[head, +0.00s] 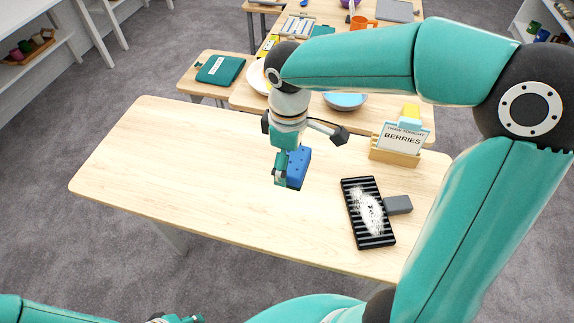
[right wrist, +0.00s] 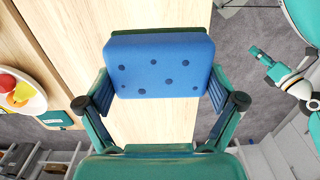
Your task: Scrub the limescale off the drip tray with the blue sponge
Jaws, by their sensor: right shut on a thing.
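The blue sponge (head: 298,166) is held by my right gripper (head: 290,172) above the middle of the wooden table. In the right wrist view the sponge (right wrist: 160,66) sits between the two fingers of the gripper (right wrist: 160,100), its spotted blue face showing and a dark green layer along one edge. The black ridged drip tray (head: 382,239) lies on the table to the right of the gripper, with white limescale (head: 368,212) over its middle. The sponge is apart from the tray. My left gripper (head: 178,319) shows only partly at the bottom edge; its fingers cannot be made out.
A grey block (head: 398,205) lies against the tray's right side. A wooden holder (head: 394,156) with a "BERRIES" card stands behind the tray. A blue bowl (head: 345,101) is further back. The left half of the table (head: 160,165) is clear.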

